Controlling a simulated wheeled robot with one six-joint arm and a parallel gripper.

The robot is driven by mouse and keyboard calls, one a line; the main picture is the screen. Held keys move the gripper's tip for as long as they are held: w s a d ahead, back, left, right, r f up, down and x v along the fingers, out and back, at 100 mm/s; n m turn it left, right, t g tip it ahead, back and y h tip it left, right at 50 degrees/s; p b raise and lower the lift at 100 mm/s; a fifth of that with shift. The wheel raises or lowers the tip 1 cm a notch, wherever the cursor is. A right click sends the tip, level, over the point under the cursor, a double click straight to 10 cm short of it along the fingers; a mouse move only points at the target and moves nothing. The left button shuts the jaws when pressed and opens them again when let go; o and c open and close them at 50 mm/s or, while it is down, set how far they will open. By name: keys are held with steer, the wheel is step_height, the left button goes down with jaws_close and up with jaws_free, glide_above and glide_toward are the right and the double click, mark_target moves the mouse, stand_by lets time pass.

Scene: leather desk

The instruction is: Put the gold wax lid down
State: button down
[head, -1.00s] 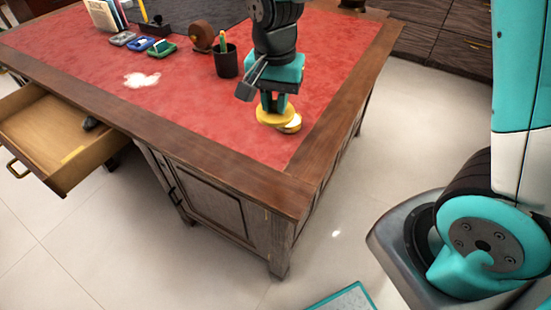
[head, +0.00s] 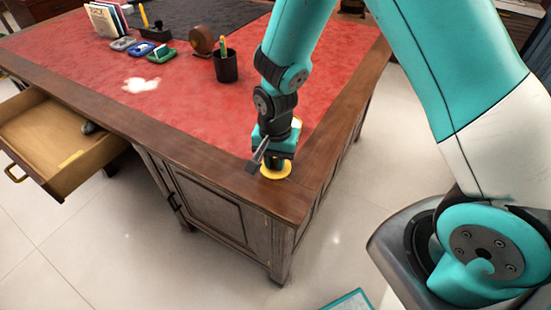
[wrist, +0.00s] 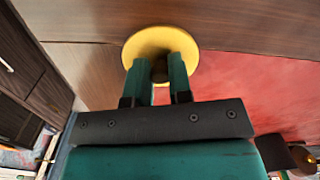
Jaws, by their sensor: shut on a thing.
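The gold wax lid (head: 276,171) is a round yellow disc at the near right corner of the desk, over the brown wooden border. It also shows in the wrist view (wrist: 160,36), flat-on beneath the fingertips. My gripper (wrist: 160,70) is shut on the lid's middle, which the fingers partly hide; it also shows in the head view (head: 274,160). I cannot tell whether the lid touches the wood.
The red leather top (head: 195,95) has a white patch (head: 141,85). A black pen cup (head: 226,66), a brown round holder (head: 202,40) and several small trays stand farther back. An open drawer (head: 55,145) juts out at left. The wooden border (head: 215,160) left of my gripper is clear.

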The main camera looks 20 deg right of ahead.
mark_target(275, 161)
steer(key=c, duration=1.5)
jaws_free()
steer(key=shift+f, duration=0.15)
steer(key=o, duration=0.5)
steer(key=shift+c, duration=0.2)
step_height(275, 161, up, 12)
steer(key=s+a+r+n+y, duration=0.2)
steer(key=s+r+n, duration=0.4)
steer(key=s, duration=0.3)
steer(key=s+a+r+n+y, duration=0.2)
steer(key=s+r+n, duration=0.5)
steer(key=s+n, duration=0.2)
steer(key=shift+s+a+r, duration=0.25)
steer(key=shift+r, duration=0.05)
